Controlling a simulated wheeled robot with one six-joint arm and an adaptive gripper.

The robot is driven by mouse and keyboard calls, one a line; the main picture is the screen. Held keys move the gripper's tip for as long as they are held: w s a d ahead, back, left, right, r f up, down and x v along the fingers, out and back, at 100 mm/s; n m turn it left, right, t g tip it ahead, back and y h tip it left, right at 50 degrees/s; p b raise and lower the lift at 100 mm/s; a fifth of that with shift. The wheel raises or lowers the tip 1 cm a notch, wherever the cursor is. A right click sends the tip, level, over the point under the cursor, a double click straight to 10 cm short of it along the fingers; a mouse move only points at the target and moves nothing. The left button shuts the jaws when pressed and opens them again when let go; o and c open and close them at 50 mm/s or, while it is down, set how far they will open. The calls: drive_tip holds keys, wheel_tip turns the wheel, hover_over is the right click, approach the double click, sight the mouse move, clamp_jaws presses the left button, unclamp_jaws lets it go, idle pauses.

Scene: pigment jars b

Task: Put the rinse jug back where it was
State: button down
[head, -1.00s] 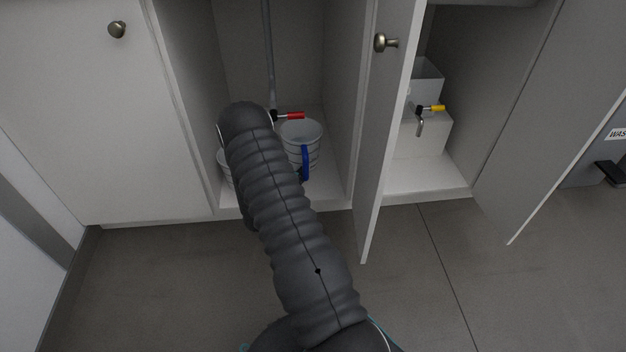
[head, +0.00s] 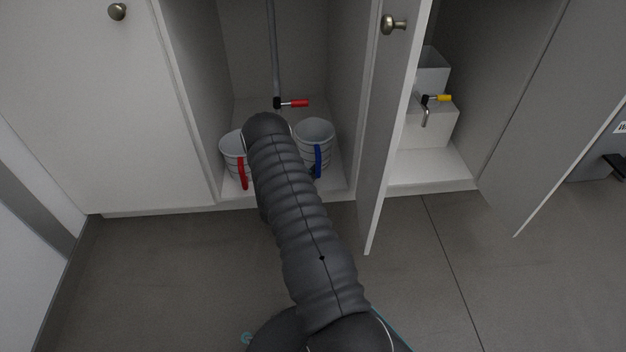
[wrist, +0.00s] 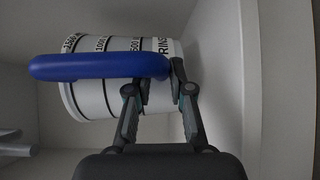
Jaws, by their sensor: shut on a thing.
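The rinse jug (head: 313,132) is white with dark rings and a blue handle. In the head view it is at the right side of the open left cupboard bay, near the bay's floor; I cannot tell whether it touches the floor. In the wrist view the jug (wrist: 95,98) shows part of the word RINSE and volume marks, with its blue handle (wrist: 95,67) across the front. My gripper (wrist: 160,80) is shut on the handle near its right end. In the head view my arm hides most of the gripper.
A similar jug with a red handle (head: 236,150) stands on the left, partly behind my arm. A pipe with a red-levered tap (head: 292,103) is behind the jugs. An open door (head: 385,150) stands right of the bay. Beyond it is a white container with a yellow-levered tap (head: 437,98).

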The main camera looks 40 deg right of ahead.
drive_tip(key=shift+f, duration=1.2)
drive_tip(key=shift+f+b, duration=0.15)
drive_tip(key=shift+b, duration=0.15)
drive_tip(key=c, duration=1.3)
unclamp_jaws()
